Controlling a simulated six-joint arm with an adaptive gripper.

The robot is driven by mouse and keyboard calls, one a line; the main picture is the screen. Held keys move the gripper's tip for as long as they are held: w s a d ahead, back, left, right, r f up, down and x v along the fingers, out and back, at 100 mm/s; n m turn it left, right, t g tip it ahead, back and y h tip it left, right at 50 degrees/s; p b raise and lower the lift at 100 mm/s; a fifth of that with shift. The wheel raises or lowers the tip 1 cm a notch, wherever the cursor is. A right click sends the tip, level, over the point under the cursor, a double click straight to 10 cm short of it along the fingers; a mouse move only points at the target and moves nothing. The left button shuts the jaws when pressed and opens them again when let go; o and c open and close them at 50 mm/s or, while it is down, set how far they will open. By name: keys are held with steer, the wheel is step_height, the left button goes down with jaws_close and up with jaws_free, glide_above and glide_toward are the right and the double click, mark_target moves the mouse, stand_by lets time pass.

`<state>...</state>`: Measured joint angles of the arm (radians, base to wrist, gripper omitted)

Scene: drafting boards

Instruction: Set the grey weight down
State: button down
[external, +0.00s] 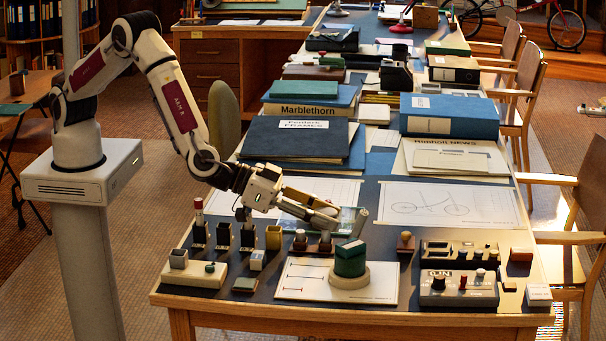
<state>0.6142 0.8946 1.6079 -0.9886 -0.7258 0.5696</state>
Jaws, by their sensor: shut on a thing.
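My gripper (338,217) reaches out over the near end of the long table and is shut. A small grey, tilted piece (359,222) shows at its fingertips; it looks like the grey weight, held above the table. Its contact with the fingers is too small to make out clearly. Just below it a dark green block (350,260) stands on a round cream base (349,281), which rests on a white drawing sheet (300,284). I cannot tell the exact gap between the grey piece and the green block.
A wooden stamp (405,241) and a dark tray (459,288) with small items are to the right. A bicycle drawing (440,204) lies behind. Stacked books (302,137) fill the back left.

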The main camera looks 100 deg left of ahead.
steer(key=shift+w+d+f+n+y, duration=0.1)
steer(key=shift+d+f+n+y, duration=0.15)
steer(key=shift+d, duration=0.35)
steer(key=shift+w+d+f+n+y, duration=0.15)
steer(key=shift+d+y, duration=0.1)
steer(key=shift+d, duration=0.35)
steer(key=s+a+f+n+g+y, duration=0.1)
steer(key=s+f+n+g+y, duration=0.2)
steer(key=s+n+y, duration=0.3)
steer(key=shift+s+f+n+y, duration=0.15)
steer(key=shift+f+n+y, duration=0.5)
steer(key=shift+y, duration=0.25)
steer(key=shift+f, duration=0.1)
glide_above(296, 291)
steer(key=shift+f, duration=3)
steer(key=shift+a+f, duration=0.1)
steer(key=shift+f, duration=0.05)
steer(key=shift+f, duration=1.75)
